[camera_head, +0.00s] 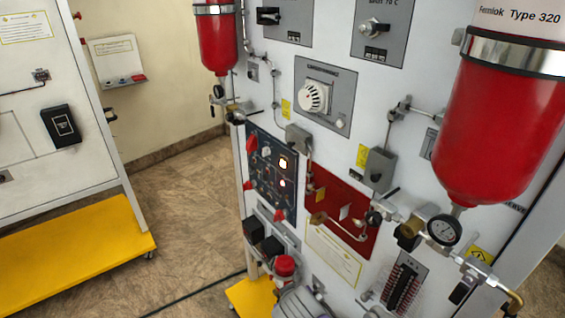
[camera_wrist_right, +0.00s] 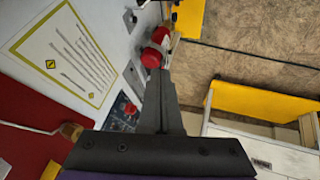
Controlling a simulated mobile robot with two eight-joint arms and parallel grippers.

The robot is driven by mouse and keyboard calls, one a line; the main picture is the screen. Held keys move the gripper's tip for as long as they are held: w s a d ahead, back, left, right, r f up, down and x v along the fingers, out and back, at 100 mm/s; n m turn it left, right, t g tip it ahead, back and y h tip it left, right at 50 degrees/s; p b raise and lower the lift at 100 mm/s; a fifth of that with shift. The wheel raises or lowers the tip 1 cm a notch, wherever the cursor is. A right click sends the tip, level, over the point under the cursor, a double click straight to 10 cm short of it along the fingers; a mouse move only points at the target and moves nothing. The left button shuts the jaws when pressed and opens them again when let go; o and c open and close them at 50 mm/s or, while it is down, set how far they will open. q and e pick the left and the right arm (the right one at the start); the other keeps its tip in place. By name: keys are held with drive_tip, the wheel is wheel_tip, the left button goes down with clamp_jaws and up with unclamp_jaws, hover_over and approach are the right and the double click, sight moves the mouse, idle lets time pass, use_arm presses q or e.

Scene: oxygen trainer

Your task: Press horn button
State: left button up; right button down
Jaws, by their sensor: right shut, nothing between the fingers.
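A dark blue control panel (camera_head: 262,190) with lit indicators and red knobs is on the white trainer board in the head view. Part of it shows in the right wrist view (camera_wrist_right: 120,113). A red-capped part (camera_head: 285,265) sits low on the board. In the right wrist view, red round parts (camera_wrist_right: 155,50) appear just beyond my right fingertips. I cannot tell which part is the horn button, or whether the fingers touch anything. My right gripper (camera_wrist_right: 160,75) is shut and empty, pointing up in its view. No gripper is recognisable in the head view.
Two red cylinders (camera_head: 499,120) (camera_head: 216,40) with gauges and pipes stick out from the board. A second white stand with a yellow base (camera_head: 75,255) is at the left. Brown floor (camera_head: 185,205) between the stands is mostly clear.

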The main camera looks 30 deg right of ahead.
sight(283, 164)
use_arm(q)
drive_tip(key=r+p, duration=0.1)
drive_tip(key=w+r, duration=0.1)
drive_tip(key=r, duration=0.1)
drive_tip(key=w+r+p, duration=0.1)
drive_tip(key=shift+r+p, duration=0.2)
drive_tip(key=shift+p, duration=0.1)
use_arm(e)
drive_tip(key=w+r+n+t+h, duration=0.1)
drive_tip(key=w+r+t+h, duration=0.1)
drive_tip(key=w+r, duration=0.3)
drive_tip(key=w+r+t+h, duration=0.2)
drive_tip(key=w+r, duration=0.3)
drive_tip(key=w, duration=0.8)
drive_tip(key=w+r+n+t+h, duration=0.1)
drive_tip(key=w+r+t+h, duration=0.2)
drive_tip(key=w+r, duration=0.3)
drive_tip(key=w, duration=0.3)
drive_tip(key=shift+d+n+t, duration=0.3)
drive_tip(key=shift+d+t, duration=0.1)
drive_tip(key=shift+s, duration=0.1)
drive_tip(key=shift+d+f, duration=0.1)
use_arm(q)
drive_tip(key=shift+f, duration=0.25)
use_arm(e)
drive_tip(key=w+d, duration=0.1)
drive_tip(key=d, duration=0.7)
drive_tip(key=shift+w+d, duration=0.15)
drive_tip(key=shift+d, duration=0.15)
